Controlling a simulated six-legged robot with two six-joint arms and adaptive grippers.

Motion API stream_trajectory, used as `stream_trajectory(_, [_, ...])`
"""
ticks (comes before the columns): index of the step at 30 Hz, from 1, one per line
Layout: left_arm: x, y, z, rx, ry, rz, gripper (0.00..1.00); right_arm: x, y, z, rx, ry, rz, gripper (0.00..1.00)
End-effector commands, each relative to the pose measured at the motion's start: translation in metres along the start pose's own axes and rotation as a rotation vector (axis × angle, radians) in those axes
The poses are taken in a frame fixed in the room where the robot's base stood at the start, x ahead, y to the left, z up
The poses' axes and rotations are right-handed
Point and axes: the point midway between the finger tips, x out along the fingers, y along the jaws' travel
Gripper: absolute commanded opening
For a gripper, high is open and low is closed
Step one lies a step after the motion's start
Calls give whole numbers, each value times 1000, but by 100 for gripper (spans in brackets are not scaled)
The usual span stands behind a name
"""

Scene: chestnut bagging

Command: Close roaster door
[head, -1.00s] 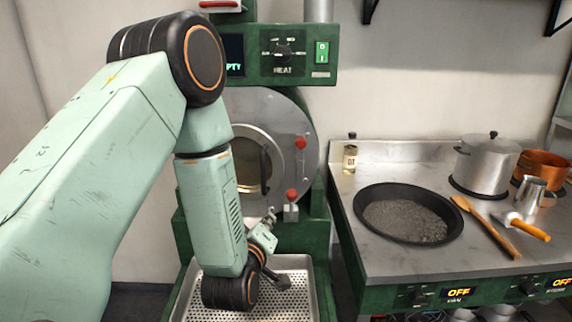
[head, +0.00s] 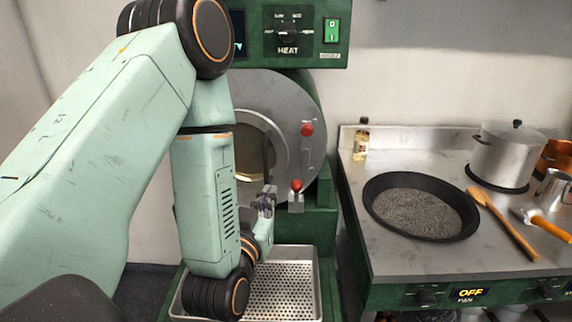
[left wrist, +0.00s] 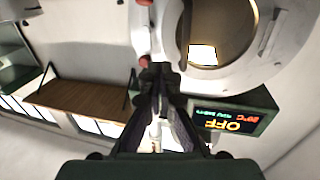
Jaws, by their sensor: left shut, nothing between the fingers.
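The green roaster (head: 320,225) has a round steel face (head: 300,98). The roaster door (head: 277,140) is a pale ring with a round window and a dark upright handle (head: 269,158). I cannot tell whether it lies flush. My left gripper (head: 266,194) is shut and empty, just below the handle and left of the lower red knob (head: 296,185). In the left wrist view the gripper's closed fingers (left wrist: 158,72) point at the steel face, beside the door ring (left wrist: 250,75) and its dark handle (left wrist: 184,32). My right gripper is not in view.
A perforated metal tray (head: 300,285) lies below my left gripper. A counter (head: 350,200) at right bears a black pan (head: 375,215) of grey grains, a lidded pot (head: 505,155), a wooden spoon (head: 510,230) and a small bottle (head: 361,143). A control panel (head: 325,50) sits above the door.

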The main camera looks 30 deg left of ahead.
Motion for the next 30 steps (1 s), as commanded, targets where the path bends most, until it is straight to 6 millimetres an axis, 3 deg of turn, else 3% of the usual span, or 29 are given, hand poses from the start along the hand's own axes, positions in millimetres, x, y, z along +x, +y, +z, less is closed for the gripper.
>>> stream_trajectory(3, [20,-1,-1,-6,7,-4,0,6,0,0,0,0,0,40])
stream_trajectory(18, [113,0,-1,-3,2,-1,0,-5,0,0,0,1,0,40])
stream_trajectory(24, [131,0,0,-3,0,0,0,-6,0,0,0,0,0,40])
stream_trajectory(30, [136,0,0,-3,0,0,0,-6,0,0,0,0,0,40])
